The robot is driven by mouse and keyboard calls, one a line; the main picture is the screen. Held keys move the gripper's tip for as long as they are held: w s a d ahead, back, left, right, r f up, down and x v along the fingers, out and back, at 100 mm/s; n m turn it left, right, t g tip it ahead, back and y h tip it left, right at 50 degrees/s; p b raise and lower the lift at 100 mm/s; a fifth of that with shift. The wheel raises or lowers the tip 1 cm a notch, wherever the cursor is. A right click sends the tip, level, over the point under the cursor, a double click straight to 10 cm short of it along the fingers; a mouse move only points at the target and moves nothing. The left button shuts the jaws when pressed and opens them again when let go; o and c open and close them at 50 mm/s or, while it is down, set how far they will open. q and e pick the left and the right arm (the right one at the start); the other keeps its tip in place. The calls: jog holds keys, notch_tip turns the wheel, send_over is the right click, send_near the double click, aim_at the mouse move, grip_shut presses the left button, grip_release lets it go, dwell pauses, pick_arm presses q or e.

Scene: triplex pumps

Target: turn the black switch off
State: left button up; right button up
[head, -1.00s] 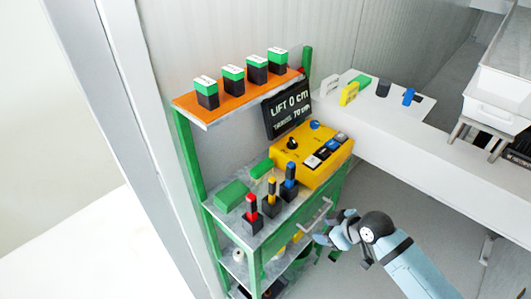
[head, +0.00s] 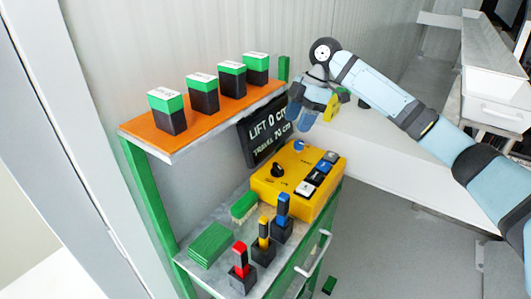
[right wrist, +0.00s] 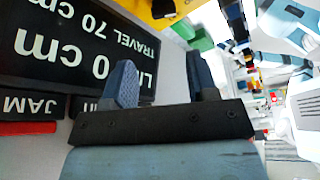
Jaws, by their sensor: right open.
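The yellow control box (head: 265,187) sits on the green shelf unit's middle shelf. On its top are a black rotary knob (head: 278,170), a blue knob (head: 299,146) and a row of rocker switches, one of them black (head: 315,178). I cannot read their small labels or tell the switch positions. My right gripper (head: 303,113) is above and behind the box, beside the display, apart from the switches. In the right wrist view its two fingers (right wrist: 162,82) are spread with nothing between them. The yellow box (right wrist: 138,10) shows there at the top edge. My left gripper is out of view.
The display (head: 262,135) reads LIFT 0 cm, TRAVEL 70 cm. Several green-black blocks (head: 231,80) stand on the orange top shelf. Red, yellow and blue levers (head: 262,236) stand in front of the box. A white bench (head: 385,145) lies to the right.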

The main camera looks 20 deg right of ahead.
aim_at(279, 165)
jog(key=x, duration=0.6)
jog(key=b+x, duration=0.1)
jog(key=x, duration=0.6)
jog(key=shift+s+a+r, duration=0.1)
jog(key=shift+s, duration=0.15)
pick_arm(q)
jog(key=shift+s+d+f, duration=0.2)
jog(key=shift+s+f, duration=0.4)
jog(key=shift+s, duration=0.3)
pick_arm(e)
jog(key=shift+c, duration=0.2)
jog(key=c, duration=0.6)
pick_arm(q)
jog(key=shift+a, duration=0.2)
